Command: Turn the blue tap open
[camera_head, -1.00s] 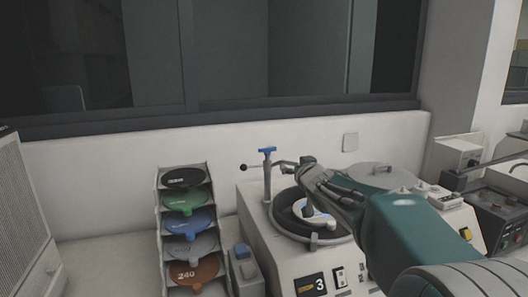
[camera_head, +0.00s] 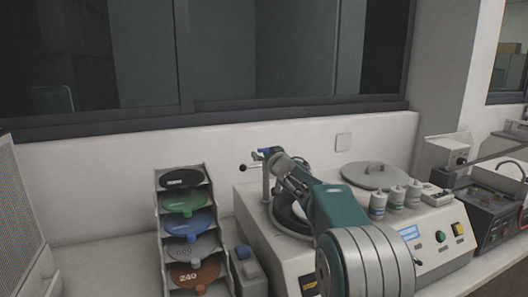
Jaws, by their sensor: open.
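The blue tap (camera_head: 263,150) is a small blue handle on top of a grey post at the back left of the machine. The end of my gripper (camera_head: 272,157) is right at the tap, with its fingers beside or around the handle. I cannot tell whether they touch it. The gripper is open. Its fingers and body hide part of the handle. The arm reaches in from the lower right and covers much of the machine's bowl (camera_head: 256,218).
A rack of coloured discs (camera_head: 188,225) stands left of the machine. A round grey lid (camera_head: 369,174) and several small bottles (camera_head: 397,195) sit on the machine's right side. A control box (camera_head: 479,212) stands at the far right. The wall is close behind.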

